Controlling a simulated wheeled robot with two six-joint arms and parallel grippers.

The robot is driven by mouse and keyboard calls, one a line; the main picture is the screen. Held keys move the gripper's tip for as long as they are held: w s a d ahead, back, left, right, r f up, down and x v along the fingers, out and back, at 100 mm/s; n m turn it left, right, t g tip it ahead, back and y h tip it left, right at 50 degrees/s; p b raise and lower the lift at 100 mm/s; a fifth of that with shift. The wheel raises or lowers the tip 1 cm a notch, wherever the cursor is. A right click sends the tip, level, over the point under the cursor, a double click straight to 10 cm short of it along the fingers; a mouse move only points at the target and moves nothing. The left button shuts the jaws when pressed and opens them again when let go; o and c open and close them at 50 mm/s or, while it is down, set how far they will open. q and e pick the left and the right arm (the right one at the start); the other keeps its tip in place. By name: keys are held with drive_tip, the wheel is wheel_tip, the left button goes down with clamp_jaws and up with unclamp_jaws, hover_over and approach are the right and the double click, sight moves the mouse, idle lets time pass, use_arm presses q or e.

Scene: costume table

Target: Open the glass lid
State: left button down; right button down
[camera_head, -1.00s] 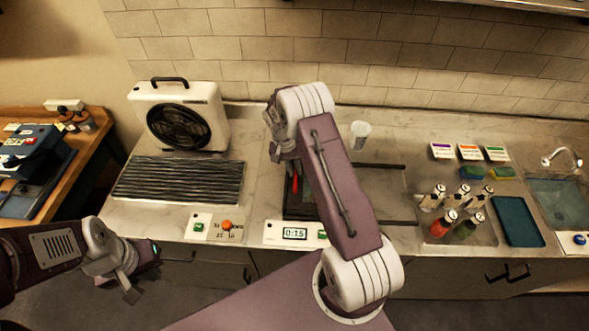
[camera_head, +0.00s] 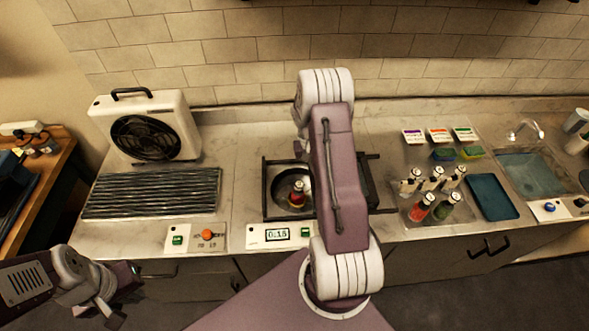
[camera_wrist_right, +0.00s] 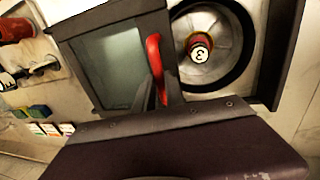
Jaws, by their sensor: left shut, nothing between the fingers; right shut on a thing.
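The glass lid (camera_wrist_right: 112,65) is a dark-framed pane with a red handle (camera_wrist_right: 154,58) in the right wrist view. My right gripper (camera_wrist_right: 158,88) is shut on the red handle. In the head view my right arm hides this gripper and most of the lid; a dark edge of the lid (camera_head: 369,185) shows right of the arm. The lid sits to the side of a round metal well (camera_head: 282,193), which is uncovered. A bottle with a red band and a cap marked 3 (camera_wrist_right: 199,50) stands in the well. My left gripper (camera_head: 114,314) is shut and empty at lower left.
A timer panel (camera_head: 280,235) reading 0:15 is in front of the well. A fan (camera_head: 147,130) and a ribbed rack (camera_head: 152,193) stand left. Several bottles (camera_head: 420,207), a blue tray (camera_head: 493,197) and a sink (camera_head: 533,175) are right.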

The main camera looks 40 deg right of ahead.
drive_tip(key=s+d, duration=0.2)
drive_tip(key=d, duration=0.3)
drive_tip(key=shift+s, duration=0.4)
drive_tip(key=c, duration=1.4)
unclamp_jaws()
drive_tip(key=shift+a, duration=0.1)
drive_tip(key=shift+r, duration=0.3)
wheel_tip(320, 180, up, 8)
drive_tip(key=a+b, duration=0.1)
drive_tip(key=b, duration=0.1)
drive_tip(key=shift+w+a+r, duration=0.2)
drive_tip(key=shift+w+a, duration=0.05)
drive_tip(key=shift+w, duration=0.2)
